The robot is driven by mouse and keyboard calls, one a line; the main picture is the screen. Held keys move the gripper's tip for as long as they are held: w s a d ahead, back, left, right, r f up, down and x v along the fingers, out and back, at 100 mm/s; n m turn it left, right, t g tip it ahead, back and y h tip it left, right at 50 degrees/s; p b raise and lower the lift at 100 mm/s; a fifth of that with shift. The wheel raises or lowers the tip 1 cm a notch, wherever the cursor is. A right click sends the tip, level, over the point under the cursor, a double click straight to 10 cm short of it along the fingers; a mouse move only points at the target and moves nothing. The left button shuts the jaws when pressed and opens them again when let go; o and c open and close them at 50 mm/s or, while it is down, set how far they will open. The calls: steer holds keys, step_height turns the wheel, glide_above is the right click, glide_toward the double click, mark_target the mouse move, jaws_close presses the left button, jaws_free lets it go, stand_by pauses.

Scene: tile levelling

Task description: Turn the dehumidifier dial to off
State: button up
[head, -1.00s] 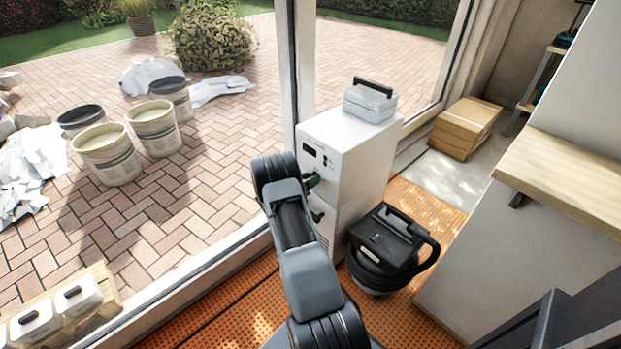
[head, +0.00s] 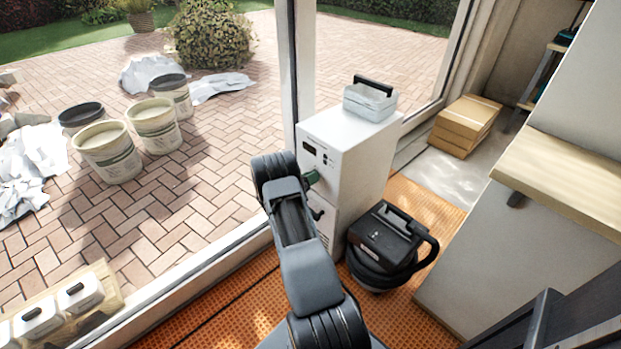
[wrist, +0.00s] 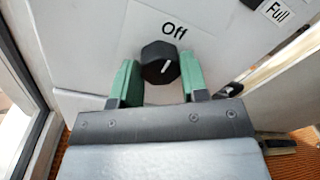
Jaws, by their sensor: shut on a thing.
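The white dehumidifier (head: 352,150) stands by the window frame, its control face turned toward my arm. The right finger lies against the dial; contact on the left is hard to see. In the head view the gripper (head: 311,177) shows only as a bit of green, and my arm hides the dial.
A pale case (head: 370,103) with a black handle rests on top of the dehumidifier. A black vacuum-like machine (head: 384,240) stands on the orange floor close to its right. A "Full" label (wrist: 277,11) is at the wrist view's upper right. Cardboard boxes (head: 463,126) lie farther back.

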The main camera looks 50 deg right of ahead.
steer(key=shift+f, duration=0.2)
steer(key=o, duration=0.9)
steer(key=shift+r, duration=0.15)
steer(key=a, duration=0.4)
steer(key=w+a+p, duration=0.1)
steer(key=a, duration=0.4)
steer(key=a+p, duration=0.1)
steer(key=a, duration=0.3)
steer(key=shift+w+a, duration=0.35)
steer(key=shift+w, duration=0.05)
